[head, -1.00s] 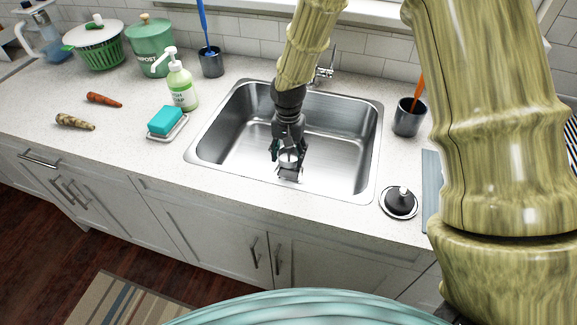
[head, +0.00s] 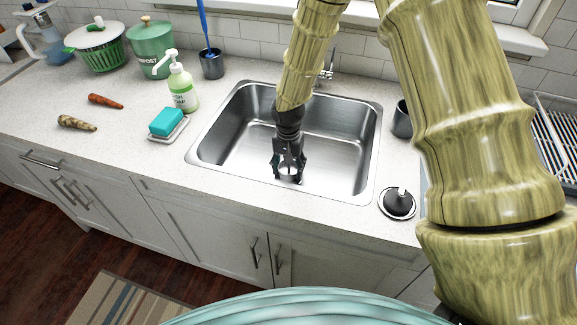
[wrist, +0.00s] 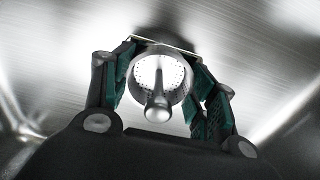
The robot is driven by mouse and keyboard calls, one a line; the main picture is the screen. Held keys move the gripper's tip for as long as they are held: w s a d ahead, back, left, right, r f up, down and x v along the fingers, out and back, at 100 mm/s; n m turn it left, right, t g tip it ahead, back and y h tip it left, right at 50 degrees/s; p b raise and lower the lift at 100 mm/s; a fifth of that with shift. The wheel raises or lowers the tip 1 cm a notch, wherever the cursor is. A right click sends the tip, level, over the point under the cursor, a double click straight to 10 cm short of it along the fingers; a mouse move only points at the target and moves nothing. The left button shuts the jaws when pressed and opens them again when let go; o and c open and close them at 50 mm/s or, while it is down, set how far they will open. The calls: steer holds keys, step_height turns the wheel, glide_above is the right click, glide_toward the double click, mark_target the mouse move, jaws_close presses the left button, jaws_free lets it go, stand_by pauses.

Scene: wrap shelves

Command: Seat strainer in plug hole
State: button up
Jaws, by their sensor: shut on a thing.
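The strainer (wrist: 158,75) is a round metal cup with small holes and a knob. In the wrist view it sits between the green-padded fingers of my gripper (wrist: 160,88), which is shut on it. In the head view my gripper (head: 288,178) points down inside the steel sink (head: 338,140), near its front wall. The strainer is mostly covered by the fingers there. The plug hole cannot be made out in either view, so I cannot tell how the strainer stands to it.
A black stopper (head: 398,203) lies on the counter right of the sink. A soap dish with a teal block (head: 167,122) and a soap bottle (head: 183,88) stand on the left. A dark cup (head: 402,122) stands at the right, partly behind my arm. The sink's rim surrounds my gripper.

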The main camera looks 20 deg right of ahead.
steer(key=shift+f, duration=0.6)
steer(key=o, duration=1)
steer(key=shift+r, duration=0.15)
step_height(320, 180, up, 13)
steer(key=shift+f+b, duration=0.1)
steer(key=shift+b, duration=0.8)
